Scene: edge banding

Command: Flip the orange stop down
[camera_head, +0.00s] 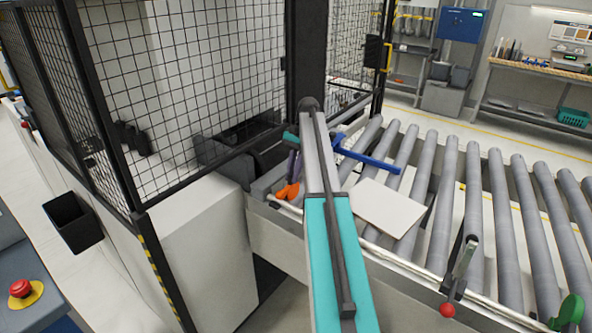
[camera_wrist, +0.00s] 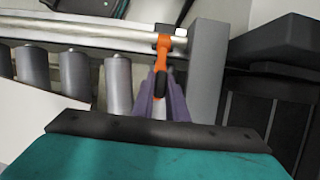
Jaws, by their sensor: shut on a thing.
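The orange stop (camera_head: 289,191) is at the left end of the roller conveyor, by the front rail, partly hidden behind my arm. In the wrist view the orange stop (camera_wrist: 161,48) has its wide end against the pale rail, and its narrow part runs down between my fingers. My gripper (camera_wrist: 160,80), with purple fingers, is shut on that part. In the head view a bit of my gripper (camera_head: 293,166) shows just above the stop, mostly hidden by my arm. I cannot tell the stop's exact tilt.
A white panel (camera_head: 386,207) lies on the rollers right of my arm. A blue bar (camera_head: 366,158) reaches over the rollers behind it. A lever with a red knob (camera_head: 447,310) stands on the front rail. Mesh fencing (camera_head: 200,90) and a machine housing border the left.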

